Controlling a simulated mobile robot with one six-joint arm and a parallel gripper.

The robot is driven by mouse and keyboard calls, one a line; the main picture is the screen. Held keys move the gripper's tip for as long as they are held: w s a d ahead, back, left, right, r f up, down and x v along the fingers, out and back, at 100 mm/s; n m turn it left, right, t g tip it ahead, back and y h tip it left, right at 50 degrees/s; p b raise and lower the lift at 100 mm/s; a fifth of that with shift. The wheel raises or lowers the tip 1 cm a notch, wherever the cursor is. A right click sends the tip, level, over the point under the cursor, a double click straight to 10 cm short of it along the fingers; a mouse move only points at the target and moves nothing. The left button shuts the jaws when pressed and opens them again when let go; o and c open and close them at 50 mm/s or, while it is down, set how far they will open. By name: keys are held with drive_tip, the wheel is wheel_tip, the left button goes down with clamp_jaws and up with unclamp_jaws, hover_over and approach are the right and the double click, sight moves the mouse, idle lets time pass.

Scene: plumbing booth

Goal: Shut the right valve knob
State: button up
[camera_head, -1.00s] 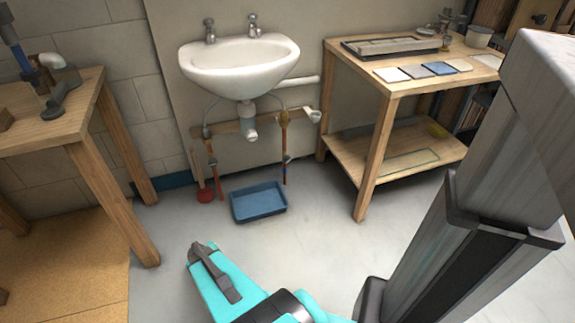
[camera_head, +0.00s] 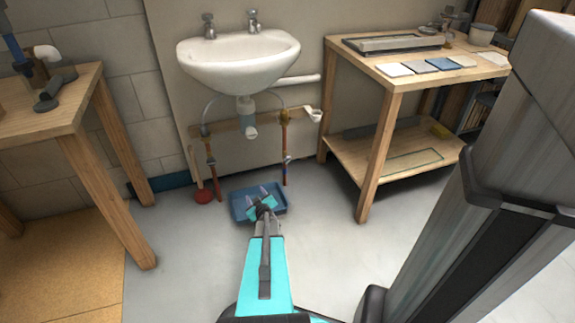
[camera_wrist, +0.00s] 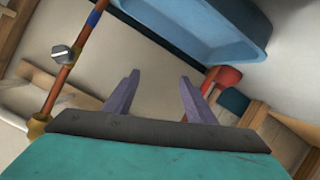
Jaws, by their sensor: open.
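The right supply pipe (camera_head: 284,140) runs down from under the white sink and carries a small valve knob (camera_head: 287,159). In the wrist view this pipe (camera_wrist: 78,62) slants at the left, with the grey knob (camera_wrist: 62,53) beside a blue band. A brass fitting (camera_wrist: 38,125) is at its lower end there. The left pipe (camera_head: 212,165) stands beyond the tray's left side. My gripper (camera_head: 264,190) is open and empty, in front of the blue tray, left of and apart from the right knob. Its purple fingers (camera_wrist: 153,88) are spread with nothing between them.
The blue tray (camera_head: 236,208) lies on the floor below the sink (camera_head: 240,62). A red round object (camera_head: 203,196) lies left of it. Wooden tables stand at left (camera_head: 85,110) and right (camera_head: 385,88). The floor between them is mostly clear.

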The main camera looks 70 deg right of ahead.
drive_tip(key=s+d+r+t+h+b, duration=0.1)
drive_tip(key=s+d+r+h, duration=0.1)
drive_tip(key=s+d, duration=0.5)
drive_tip(key=n+t+h+b, duration=0.1)
drive_tip(key=t+b, duration=0.1)
approach(288, 161)
drive_tip(key=v, duration=0.3)
drive_tip(key=shift+s+a, duration=0.15)
drive_tip(key=b+x, duration=0.4)
drive_tip(key=x, duration=0.8)
drive_tip(key=shift+f, duration=0.15)
drive_tip(key=shift+x, duration=0.95)
drive_tip(key=shift+c, duration=0.2)
